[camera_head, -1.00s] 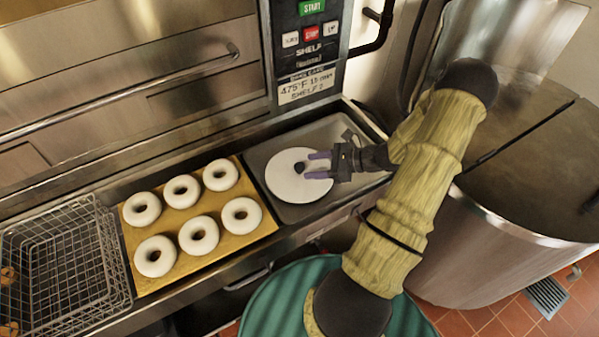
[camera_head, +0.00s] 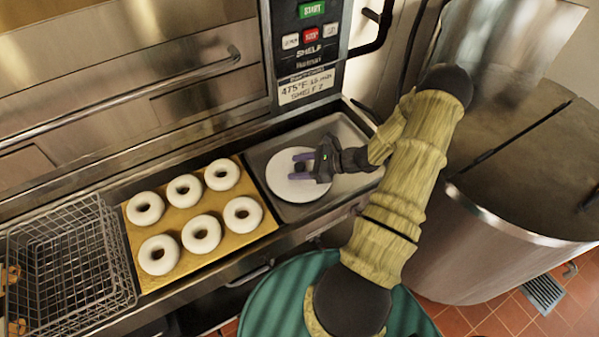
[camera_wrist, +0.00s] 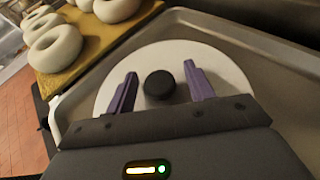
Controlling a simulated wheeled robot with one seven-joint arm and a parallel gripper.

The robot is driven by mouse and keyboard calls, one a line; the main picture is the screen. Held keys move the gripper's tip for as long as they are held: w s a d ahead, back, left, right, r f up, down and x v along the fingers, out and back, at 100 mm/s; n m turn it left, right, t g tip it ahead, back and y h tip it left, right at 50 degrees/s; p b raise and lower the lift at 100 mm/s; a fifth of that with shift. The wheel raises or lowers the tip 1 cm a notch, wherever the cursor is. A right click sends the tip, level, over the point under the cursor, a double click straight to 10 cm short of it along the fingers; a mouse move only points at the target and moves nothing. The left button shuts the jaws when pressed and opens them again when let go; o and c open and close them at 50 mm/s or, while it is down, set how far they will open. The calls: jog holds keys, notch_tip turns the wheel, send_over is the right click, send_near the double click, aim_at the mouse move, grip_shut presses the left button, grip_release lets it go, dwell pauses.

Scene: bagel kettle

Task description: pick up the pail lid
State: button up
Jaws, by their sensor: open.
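The pail lid (camera_head: 290,185) is a flat white disc with a black knob in its middle. It lies on a grey metal tray (camera_head: 345,132) to the right of the bagel board. My gripper (camera_head: 302,166) is over the lid, with its purple fingers open. In the wrist view the lid (camera_wrist: 215,62) fills the middle, and the black knob (camera_wrist: 159,85) stands between the open fingers of my gripper (camera_wrist: 160,88), with a gap on each side. In the head view the gripper partly hides the knob.
A wooden board (camera_head: 190,213) with several white bagels is left of the tray. A wire basket (camera_head: 72,262) stands farther left. The oven (camera_head: 120,90) rises behind. A large steel kettle (camera_head: 480,245) is at right, and a green round container (camera_head: 270,305) is in front.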

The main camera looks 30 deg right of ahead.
aim_at(300, 165)
jog(key=c, duration=1)
notch_tip(300, 165, up, 10)
jog(key=shift+r+b, duration=0.1)
jog(key=shift+b, duration=0.8)
